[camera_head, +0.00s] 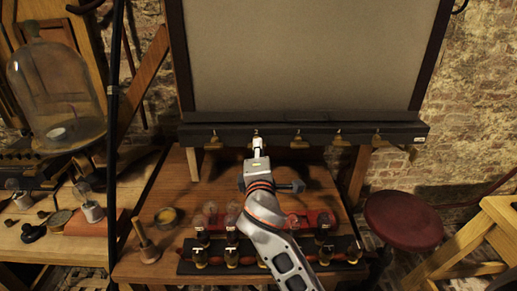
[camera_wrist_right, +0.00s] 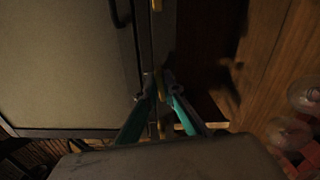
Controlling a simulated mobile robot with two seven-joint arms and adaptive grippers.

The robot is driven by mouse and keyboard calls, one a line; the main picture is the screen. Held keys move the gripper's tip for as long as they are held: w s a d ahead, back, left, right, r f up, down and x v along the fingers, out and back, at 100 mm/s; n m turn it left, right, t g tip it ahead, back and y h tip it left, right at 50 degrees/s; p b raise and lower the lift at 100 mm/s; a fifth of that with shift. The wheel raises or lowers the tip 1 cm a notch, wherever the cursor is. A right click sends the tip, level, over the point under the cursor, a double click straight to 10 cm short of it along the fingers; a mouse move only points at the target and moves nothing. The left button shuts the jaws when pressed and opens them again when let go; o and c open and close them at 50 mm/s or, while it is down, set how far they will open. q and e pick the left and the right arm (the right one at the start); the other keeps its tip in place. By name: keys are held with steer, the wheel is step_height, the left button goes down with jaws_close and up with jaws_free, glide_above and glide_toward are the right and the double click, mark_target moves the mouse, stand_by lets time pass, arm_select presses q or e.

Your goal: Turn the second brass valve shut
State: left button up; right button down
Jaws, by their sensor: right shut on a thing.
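A dark horizontal bar (camera_head: 190,133) below the large grey panel carries a row of brass valves. The first valve (camera_head: 216,138) from the left is clear of my arm. My right gripper (camera_head: 257,146) reaches up to the second position from the left and mostly covers that valve. In the right wrist view the teal-sided fingers (camera_wrist_right: 161,80) are shut on the second brass valve (camera_wrist_right: 160,88), a narrow upright piece between them. The third valve (camera_head: 298,138) and others to its right are untouched. My left gripper is out of view.
Glass jars with dark-and-brass fittings (camera_head: 201,258) stand on the wooden table (camera_head: 150,205) below the bar, partly behind my right arm. A wooden-handled tool (camera_head: 147,245) stands at left. A red stool (camera_head: 403,220) is at right, a glass bell jar (camera_head: 55,95) at far left.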

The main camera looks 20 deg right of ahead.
steer(key=shift+f+m, duration=0.1)
steer(key=shift+m, duration=0.2)
stand_by(0.4)
steer(key=c, duration=2.2)
jaws_free()
steer(key=shift+v, duration=3.8)
